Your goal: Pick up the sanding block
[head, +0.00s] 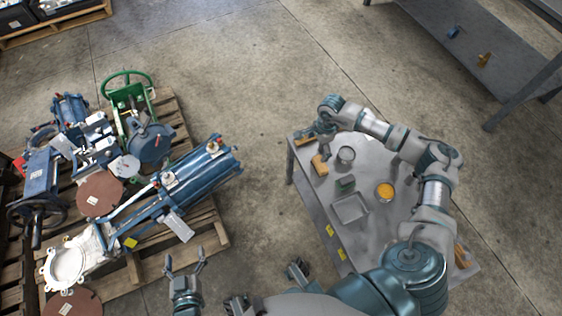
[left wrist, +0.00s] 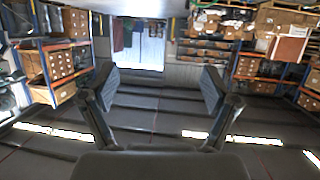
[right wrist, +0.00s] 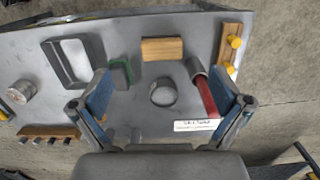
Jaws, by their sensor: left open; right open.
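A tan, wood-coloured block (head: 320,165) lies near the left edge of the grey table; it also shows in the right wrist view (right wrist: 162,48). A smaller dark grey block with a green edge (head: 346,184) lies near it, also in the right wrist view (right wrist: 122,73). I cannot tell for certain which of the two is the sanding block. My right gripper (head: 318,142) is open and empty above the far end of the table; its spread fingers (right wrist: 163,95) frame a metal cup below. My left gripper (head: 184,264) is open and empty, away from the table.
A red cylinder (right wrist: 204,95) lies right of the cup. A loaded pallet (head: 208,224) stands left, with clear floor between.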

